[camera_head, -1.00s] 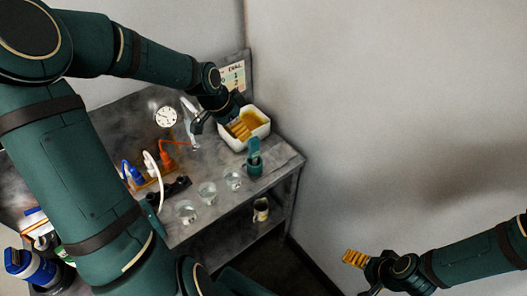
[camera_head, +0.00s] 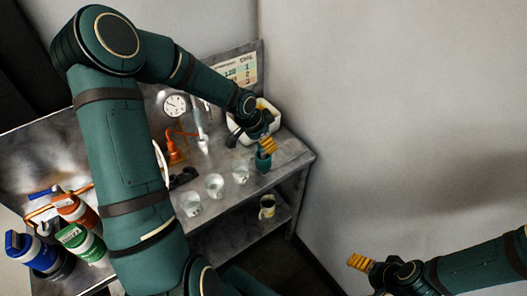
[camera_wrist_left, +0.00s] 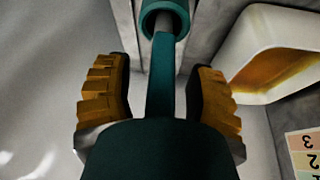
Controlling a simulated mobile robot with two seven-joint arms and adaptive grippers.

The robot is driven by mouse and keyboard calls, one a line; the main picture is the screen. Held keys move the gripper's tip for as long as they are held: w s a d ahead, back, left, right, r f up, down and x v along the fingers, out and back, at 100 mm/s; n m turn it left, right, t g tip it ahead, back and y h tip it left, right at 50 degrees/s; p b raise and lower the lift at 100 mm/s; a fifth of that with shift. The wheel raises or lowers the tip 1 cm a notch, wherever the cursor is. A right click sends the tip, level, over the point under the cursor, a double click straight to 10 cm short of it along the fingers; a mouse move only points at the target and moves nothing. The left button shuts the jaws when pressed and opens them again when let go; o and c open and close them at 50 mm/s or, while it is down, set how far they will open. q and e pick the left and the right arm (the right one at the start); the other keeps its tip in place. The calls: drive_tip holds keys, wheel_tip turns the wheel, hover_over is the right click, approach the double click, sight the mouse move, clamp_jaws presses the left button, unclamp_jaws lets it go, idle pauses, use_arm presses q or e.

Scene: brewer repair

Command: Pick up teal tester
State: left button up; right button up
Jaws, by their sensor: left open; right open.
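The teal tester (camera_wrist_left: 160,85) stands in its teal holder (camera_wrist_left: 165,16) near the right front corner of the bench. In the left wrist view its dark teal head fills the bottom and its grey stem goes into the holder. The orange fingers of my left gripper (camera_wrist_left: 160,103) are open, one on each side of the tester, with gaps beside its narrow part. In the head view, my left gripper (camera_head: 268,146) covers the tester's top and the holder (camera_head: 263,162) shows below. My right gripper (camera_head: 359,264) is open and empty, away from the bench at lower right.
A white basin (camera_wrist_left: 268,38) with amber liquid is beside the holder. Three glasses (camera_head: 214,186) stand along the bench front. A mug (camera_head: 267,207) sits on the lower shelf. Several bottles (camera_head: 82,242) are at left. A chart (camera_head: 240,70) and a gauge (camera_head: 175,105) are behind.

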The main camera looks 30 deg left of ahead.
use_arm(q)
drive_tip(key=shift+w+d+f, duration=0.1)
drive_tip(key=shift+f, duration=0.15)
drive_tip(key=shift+c, duration=0.4)
clamp_jaws()
wheel_tip(320, 180, up, 10)
drive_tip(key=shift+r+p, duration=0.2)
drive_tip(key=shift+p, duration=0.8)
wheel_tip(320, 180, up, 7)
drive_tip(key=p, duration=0.5)
